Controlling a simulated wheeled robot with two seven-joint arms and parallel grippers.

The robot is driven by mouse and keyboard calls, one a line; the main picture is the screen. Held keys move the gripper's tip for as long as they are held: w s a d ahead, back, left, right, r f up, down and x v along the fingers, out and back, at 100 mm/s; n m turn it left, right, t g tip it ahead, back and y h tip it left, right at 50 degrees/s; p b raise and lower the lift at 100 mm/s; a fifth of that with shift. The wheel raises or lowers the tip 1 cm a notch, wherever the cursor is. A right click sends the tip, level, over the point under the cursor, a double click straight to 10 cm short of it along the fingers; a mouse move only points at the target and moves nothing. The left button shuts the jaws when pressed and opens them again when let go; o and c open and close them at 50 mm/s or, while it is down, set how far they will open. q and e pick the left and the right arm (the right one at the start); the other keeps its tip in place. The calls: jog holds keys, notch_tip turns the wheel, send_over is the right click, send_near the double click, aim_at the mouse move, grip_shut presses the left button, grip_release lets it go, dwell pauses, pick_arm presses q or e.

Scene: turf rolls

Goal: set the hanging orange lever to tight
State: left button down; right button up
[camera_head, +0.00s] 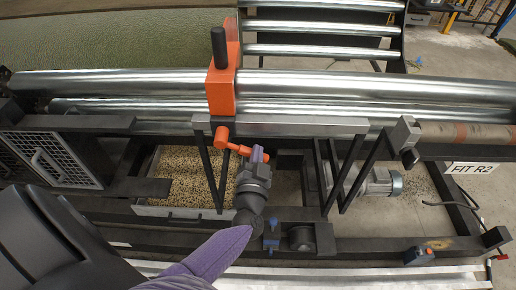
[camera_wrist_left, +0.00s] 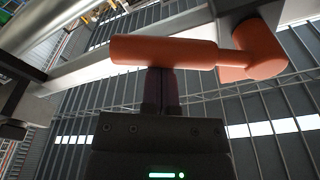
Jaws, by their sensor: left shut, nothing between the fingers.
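The orange lever (camera_head: 236,147) sits below the orange block on the roller frame. Its pivot end is at the left and its handle points right, sloping slightly down in the head view. In the left wrist view the lever's thick handle (camera_wrist_left: 165,52) crosses the top, with the round hub at right. My left gripper (camera_head: 258,154) is shut and empty, at the handle's free end. In the wrist view its fingertips (camera_wrist_left: 161,72) meet the handle's lower edge in the picture; I cannot tell whether they touch it. My right gripper is out of view.
An orange block (camera_head: 221,92) with a black upright handle stands above the lever. Steel rollers (camera_head: 350,88) run across behind it. Dark V-shaped braces (camera_head: 343,175) flank the arm's space. A tray of granules (camera_head: 180,170) and a motor (camera_head: 380,182) lie below. A "FIT R2" label (camera_head: 471,168) is at right.

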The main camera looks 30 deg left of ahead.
pick_arm(q)
jog(key=s+a+f+m+h+p, duration=0.1)
jog(key=a+f+m, duration=0.4)
jog(key=m, duration=0.7)
jog(key=shift+s+a+f+m+g+p, duration=0.35)
jog(key=shift+s+f+p, duration=0.25)
jog(key=shift+s+p, duration=0.45)
jog(key=shift+s+h, duration=0.15)
jog(key=shift+h, duration=0.25)
